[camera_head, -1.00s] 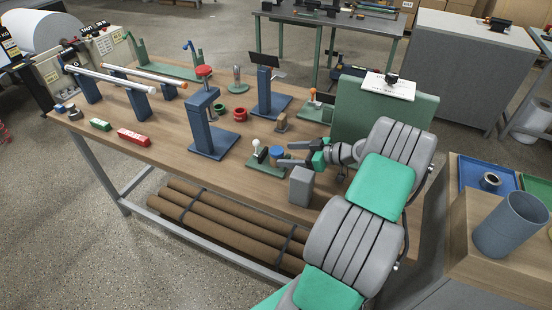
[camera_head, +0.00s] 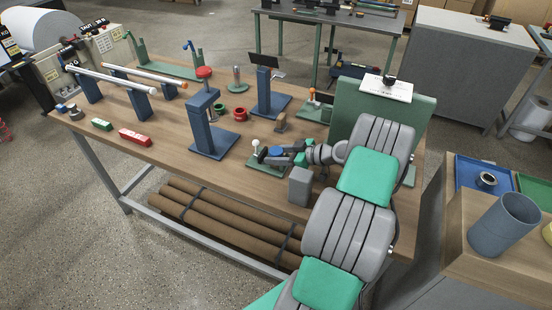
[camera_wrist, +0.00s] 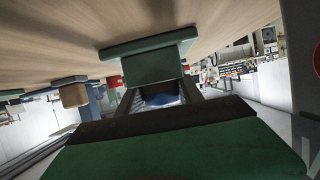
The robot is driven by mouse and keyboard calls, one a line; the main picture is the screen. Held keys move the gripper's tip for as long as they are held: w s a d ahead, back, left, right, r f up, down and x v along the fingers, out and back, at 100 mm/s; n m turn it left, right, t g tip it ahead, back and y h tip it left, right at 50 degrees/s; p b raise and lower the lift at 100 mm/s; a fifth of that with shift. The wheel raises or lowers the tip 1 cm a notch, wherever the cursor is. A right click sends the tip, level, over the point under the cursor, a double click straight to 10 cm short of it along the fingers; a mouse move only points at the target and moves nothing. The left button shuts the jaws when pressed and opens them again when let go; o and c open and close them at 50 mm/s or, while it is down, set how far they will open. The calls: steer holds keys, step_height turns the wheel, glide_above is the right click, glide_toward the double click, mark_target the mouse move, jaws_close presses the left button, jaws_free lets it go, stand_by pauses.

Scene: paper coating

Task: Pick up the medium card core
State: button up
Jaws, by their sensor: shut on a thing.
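My gripper (camera_head: 281,153) is shut around a small round blue-topped piece (camera_head: 276,151) at the green base (camera_head: 262,169) near the table's front edge. The fingers hide most of its side, so I cannot tell whether it is clear of the base. In the wrist view its blue surface (camera_wrist: 163,99) shows between the fingers. A white knob (camera_head: 255,145) stands on the base just left of the fingertips. No label shows which piece is the medium card core; several long brown tubes (camera_head: 215,222) lie on the shelf below.
A grey block (camera_head: 300,187) stands close in front of my gripper. A small brown piece (camera_head: 281,122) and a blue stand (camera_head: 207,125) are behind and to the left. A green upright panel (camera_head: 350,104) rises behind my arm.

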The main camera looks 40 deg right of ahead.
steer(key=c, duration=0.6)
